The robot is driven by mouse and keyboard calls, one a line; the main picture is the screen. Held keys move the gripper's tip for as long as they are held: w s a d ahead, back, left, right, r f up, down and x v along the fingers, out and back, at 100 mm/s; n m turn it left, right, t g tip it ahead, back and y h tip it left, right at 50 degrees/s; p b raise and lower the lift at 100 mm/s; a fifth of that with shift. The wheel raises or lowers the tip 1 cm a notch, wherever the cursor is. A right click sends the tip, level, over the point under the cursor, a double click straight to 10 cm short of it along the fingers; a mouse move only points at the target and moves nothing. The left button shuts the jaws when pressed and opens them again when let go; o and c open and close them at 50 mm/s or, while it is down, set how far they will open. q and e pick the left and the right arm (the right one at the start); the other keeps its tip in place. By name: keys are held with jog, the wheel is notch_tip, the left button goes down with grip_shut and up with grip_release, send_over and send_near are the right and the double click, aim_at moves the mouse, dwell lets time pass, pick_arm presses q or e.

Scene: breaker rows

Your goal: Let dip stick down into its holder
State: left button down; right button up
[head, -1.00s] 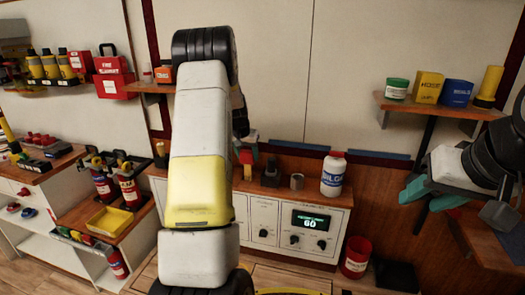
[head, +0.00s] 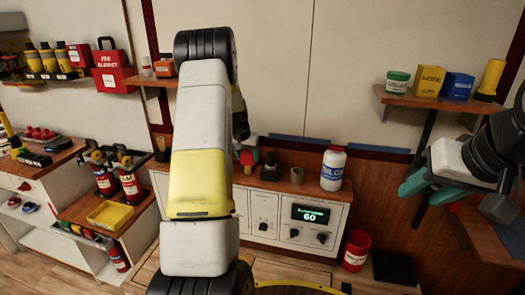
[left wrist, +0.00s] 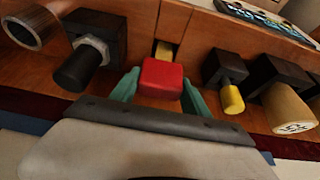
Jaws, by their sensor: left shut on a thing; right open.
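My left gripper (left wrist: 160,88) is shut on the red block-like head of the dip stick (left wrist: 161,78), with one green finger on each side. In the left wrist view a short yellow part shows just beyond the red head, against the wooden counter. I cannot tell how far the stick sits in its holder, which I cannot make out. In the head view the red head (head: 247,157) shows small beside my left arm, above the counter at the back. My right gripper (head: 430,190) is open and empty at the right, below a shelf.
Black blocks stand on both sides of the stick, one with a nut and black cylinder (left wrist: 95,50), one with a yellow peg (left wrist: 232,98). A metal ring (left wrist: 35,25) and a white bottle (head: 333,169) stand on the same counter. Extinguishers (head: 130,187) stand at left.

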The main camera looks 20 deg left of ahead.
pick_arm(q)
jog(key=shift+f, duration=1.8)
jog(key=shift+c, duration=2.2)
grip_release()
jog(key=shift+v, duration=3.95)
